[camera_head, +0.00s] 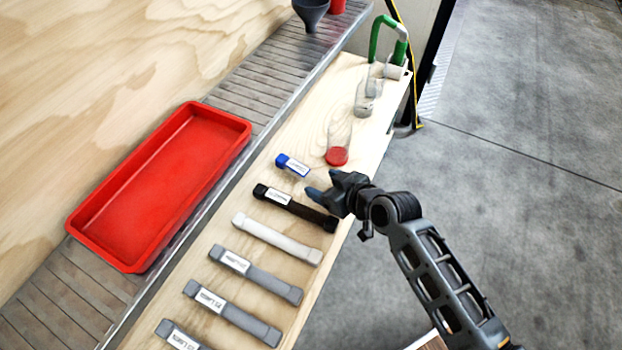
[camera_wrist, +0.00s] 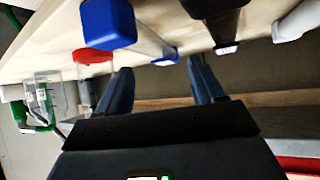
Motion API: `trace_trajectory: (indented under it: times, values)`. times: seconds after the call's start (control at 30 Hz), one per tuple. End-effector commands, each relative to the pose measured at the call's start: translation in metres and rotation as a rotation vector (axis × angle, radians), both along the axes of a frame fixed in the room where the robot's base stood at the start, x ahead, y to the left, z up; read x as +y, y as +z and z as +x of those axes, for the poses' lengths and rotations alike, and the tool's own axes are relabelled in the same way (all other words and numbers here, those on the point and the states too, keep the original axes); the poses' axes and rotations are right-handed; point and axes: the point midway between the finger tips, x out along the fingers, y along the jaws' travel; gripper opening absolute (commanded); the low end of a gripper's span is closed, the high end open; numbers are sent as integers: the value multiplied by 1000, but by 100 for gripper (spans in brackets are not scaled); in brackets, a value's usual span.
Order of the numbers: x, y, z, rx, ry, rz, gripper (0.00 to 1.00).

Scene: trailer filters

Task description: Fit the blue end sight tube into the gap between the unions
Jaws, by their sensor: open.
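The blue end sight tube (camera_head: 292,165) lies on the wooden board, a clear tube with blue ends and a white label near its left end. My gripper (camera_head: 313,193) is open beside its right end, which my gripper partly hides in the head view. In the wrist view the tube's large blue cap (camera_wrist: 108,25) is at upper left, and its other end lies ahead of the gap between my open fingers (camera_wrist: 160,85). Nothing is between the fingers. A green pipe (camera_head: 385,38) with pale clear fittings (camera_head: 366,95) stands at the board's far end; I cannot make out the unions or their gap clearly.
A black labelled tube (camera_head: 280,200), a white tube (camera_head: 270,236) and several grey filters (camera_head: 250,270) lie nearer on the board. A clear cylinder with a red end (camera_head: 337,155) stands beyond the blue tube. A red tray (camera_head: 150,190) is at left, a funnel (camera_head: 311,12) at the back.

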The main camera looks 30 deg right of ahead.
Motion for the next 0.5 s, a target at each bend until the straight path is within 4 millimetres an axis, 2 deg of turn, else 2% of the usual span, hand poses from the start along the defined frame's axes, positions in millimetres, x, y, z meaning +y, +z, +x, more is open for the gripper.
trace_trajectory:
  times: [0.3,0.5]
  values:
    - [1,-28,31,-2,-1,0,68]
    - [5,-36,44,-1,0,-1,68]
